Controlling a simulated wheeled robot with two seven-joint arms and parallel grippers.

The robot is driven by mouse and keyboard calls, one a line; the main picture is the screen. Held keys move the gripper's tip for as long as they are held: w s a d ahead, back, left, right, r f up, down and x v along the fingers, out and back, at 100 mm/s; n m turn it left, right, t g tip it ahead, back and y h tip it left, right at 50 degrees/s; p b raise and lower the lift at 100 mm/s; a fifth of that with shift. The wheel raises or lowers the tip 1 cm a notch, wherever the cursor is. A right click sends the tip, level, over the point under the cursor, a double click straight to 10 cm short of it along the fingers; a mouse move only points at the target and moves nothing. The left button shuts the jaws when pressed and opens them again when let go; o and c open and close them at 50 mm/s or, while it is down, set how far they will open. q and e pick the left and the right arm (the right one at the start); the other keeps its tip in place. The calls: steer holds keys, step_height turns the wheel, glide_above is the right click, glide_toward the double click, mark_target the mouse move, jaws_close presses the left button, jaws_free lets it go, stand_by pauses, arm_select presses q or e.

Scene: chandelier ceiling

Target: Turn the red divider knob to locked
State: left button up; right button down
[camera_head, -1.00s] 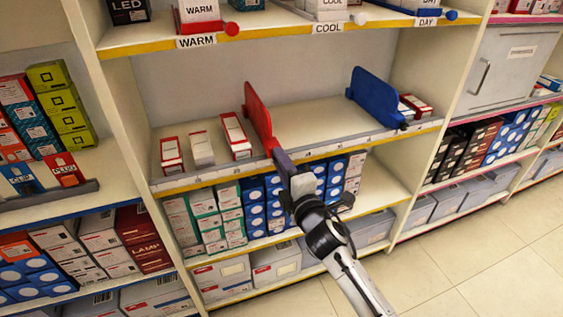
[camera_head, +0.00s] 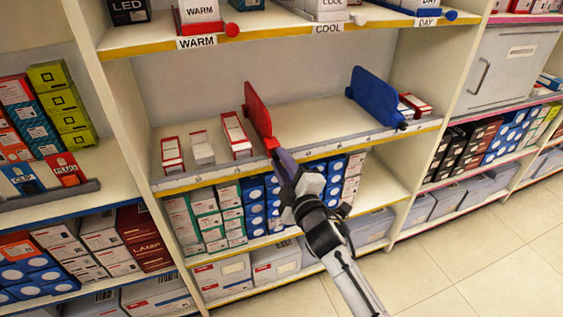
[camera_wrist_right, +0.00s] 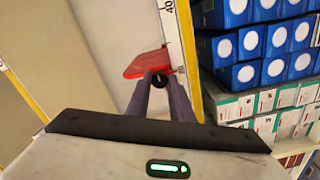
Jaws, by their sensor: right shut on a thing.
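The red divider (camera_head: 258,112) stands upright on the middle shelf. Its foot meets the front rail, where my right gripper (camera_head: 279,156) reaches it from the front. In the right wrist view the red divider (camera_wrist_right: 148,63) shows beyond the fingers. My right gripper (camera_wrist_right: 158,82) is shut on a small dark round knob (camera_wrist_right: 158,79) at the divider's front end. The fingers hide most of the knob, so its lock position cannot be read. My left gripper is not in view.
A blue divider (camera_head: 375,97) stands to the right on the same shelf. Several small red-and-white boxes (camera_head: 203,148) stand left of the red divider. The shelf between the dividers is clear.

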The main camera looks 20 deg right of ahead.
steer(key=c, duration=1.6)
jaws_free()
steer(key=shift+o, duration=0.2)
steer(key=s, duration=1)
steer(key=shift+s+d, duration=0.2)
steer(key=s+a+f+m+g+y, duration=0.2)
steer(key=s+f+m+g, duration=0.7)
steer(key=s+f, duration=1.4)
steer(key=a+f+m, duration=0.1)
steer(key=m, duration=0.1)
steer(key=shift+s+a+m, duration=0.25)
steer(key=shift+s+m, duration=0.05)
steer(key=shift+s, duration=0.1)
